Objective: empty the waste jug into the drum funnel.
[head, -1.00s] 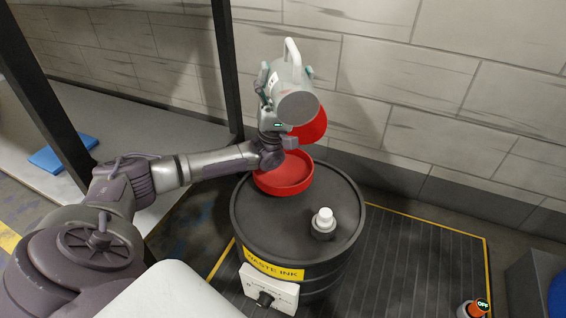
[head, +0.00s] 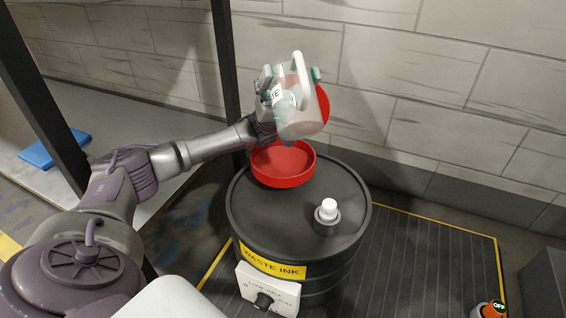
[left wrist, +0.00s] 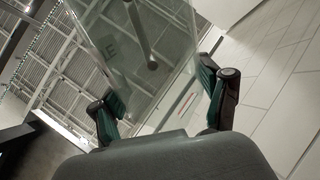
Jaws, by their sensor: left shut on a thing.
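The waste jug (head: 305,108) is translucent with a white handle. My left gripper (head: 288,88) is shut on it and holds it tilted above the red funnel (head: 283,172). In the left wrist view the jug (left wrist: 150,45) fills the space between the fingers (left wrist: 165,95). The funnel sits on the black drum (head: 270,215), which has a yellow WASTE INK label. A round red part (head: 323,106), perhaps the funnel's lid, shows behind the jug. No stream of liquid can be made out. My right gripper is not in view.
A white-capped fitting (head: 327,212) stands on the drum top, right of the funnel. A white box with a knob (head: 266,292) is on the drum's front. A dark post (head: 228,75) rises behind my arm. An orange OFF button (head: 490,309) is at lower right.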

